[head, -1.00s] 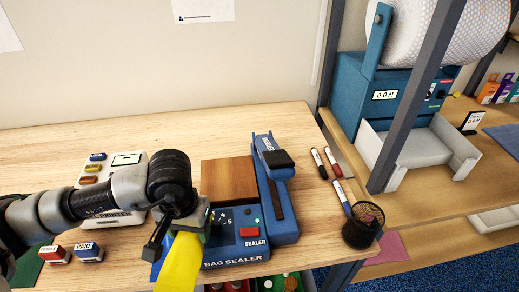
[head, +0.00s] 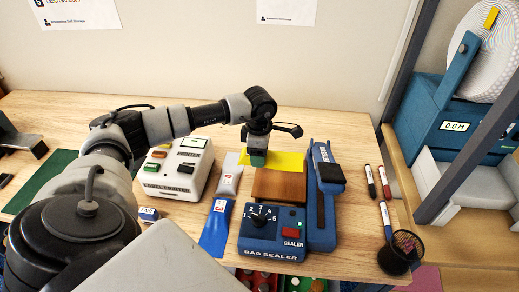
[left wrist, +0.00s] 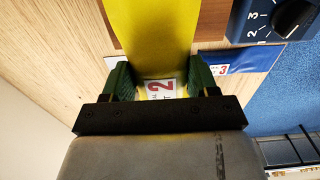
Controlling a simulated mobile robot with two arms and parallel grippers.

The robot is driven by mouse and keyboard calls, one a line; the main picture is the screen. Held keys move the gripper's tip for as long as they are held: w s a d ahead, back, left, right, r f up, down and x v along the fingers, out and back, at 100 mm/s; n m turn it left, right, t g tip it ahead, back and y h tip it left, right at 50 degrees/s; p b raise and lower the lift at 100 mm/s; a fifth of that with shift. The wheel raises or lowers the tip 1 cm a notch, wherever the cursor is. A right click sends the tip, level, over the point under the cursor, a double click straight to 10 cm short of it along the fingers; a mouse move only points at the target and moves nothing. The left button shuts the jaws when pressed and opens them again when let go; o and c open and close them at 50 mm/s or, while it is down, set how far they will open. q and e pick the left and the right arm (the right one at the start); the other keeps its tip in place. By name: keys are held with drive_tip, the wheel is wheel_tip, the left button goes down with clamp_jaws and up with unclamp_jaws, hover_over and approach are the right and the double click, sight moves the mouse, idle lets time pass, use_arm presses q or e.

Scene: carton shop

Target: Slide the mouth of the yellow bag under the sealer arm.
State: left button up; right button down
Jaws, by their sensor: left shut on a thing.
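The yellow bag (head: 287,161) is held by my left gripper (head: 257,160), which is shut on its labelled end. It stretches right along the rear edge of the brown wooden bed of the bag sealer (head: 275,248). In the left wrist view, the bag (left wrist: 150,35) runs away from between the green fingers of my left gripper (left wrist: 160,82), past brown bed on both sides, with a "2" label showing. The blue sealer arm (head: 327,208) is right of the bag; the bag's far end seems just short of it. My right gripper is out of view.
A blue bag (head: 216,228) and a grey-white bag (head: 229,180) lie left of the sealer. The label printer (head: 176,168) stands further left. Markers (head: 386,218) and a black mesh cup (head: 400,254) lie to the right. Bare table shows behind the sealer.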

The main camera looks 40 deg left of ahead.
sight(284, 174)
use_arm(q)
drive_tip(key=shift+w+d+f+b, duration=0.1)
drive_tip(key=shift+f+b, duration=0.3)
drive_tip(key=shift+f, duration=0.2)
drive_tip(key=f, duration=0.1)
drive_tip(key=f+b, duration=0.1)
drive_tip(key=d+f+b, duration=0.1)
drive_tip(key=shift+w+f, duration=0.15)
drive_tip(key=shift+w, duration=0.1)
drive_tip(key=shift+w+d, duration=0.2)
drive_tip(key=shift+d, duration=0.1)
drive_tip(key=d, duration=0.1)
drive_tip(key=w+d, duration=0.1)
drive_tip(key=d, duration=0.1)
drive_tip(key=shift+w+f, duration=0.25)
drive_tip(key=shift+w, duration=0.1)
drive_tip(key=shift+w+d+f, duration=0.15)
drive_tip(key=shift+w+d, duration=0.05)
drive_tip(key=shift+w+d+b, duration=0.35)
drive_tip(key=shift+d+b, duration=0.15)
drive_tip(key=shift+d, duration=0.1)
drive_tip(key=shift+f, duration=0.2)
drive_tip(key=o, duration=1)
